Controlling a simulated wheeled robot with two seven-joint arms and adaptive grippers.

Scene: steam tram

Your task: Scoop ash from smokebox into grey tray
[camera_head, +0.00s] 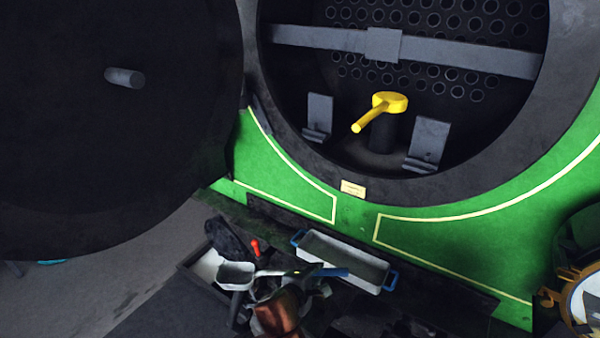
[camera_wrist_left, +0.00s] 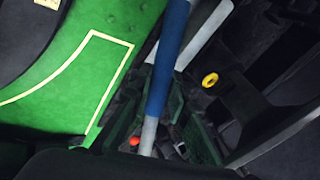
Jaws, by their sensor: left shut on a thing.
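The open smokebox (camera_head: 385,188) has a dark floor; I cannot make out ash clearly there. The grey tray (camera_head: 345,257), with blue end handles, stands below it on the dark front ledge and looks empty. A scoop has a grey metal pan (camera_head: 236,275), a thin shaft and a blue handle (camera_head: 330,272). My left gripper (camera_head: 299,277) is shut on the scoop, its pan pointing left and held in front of the tray. In the left wrist view the blue handle (camera_wrist_left: 171,65) crosses the middle, beside the tray's pale edge (camera_wrist_left: 207,32). My right gripper is not visible.
The open dark door (camera_head: 110,170) fills the left. Inside the smokebox are a yellow-handled cap (camera_head: 387,102), grey brackets (camera_head: 428,144) and a crossbar (camera_head: 440,60). A red-handled item (camera_head: 256,248) lies near the pan. A lamp-like object (camera_head: 585,300) is at lower right.

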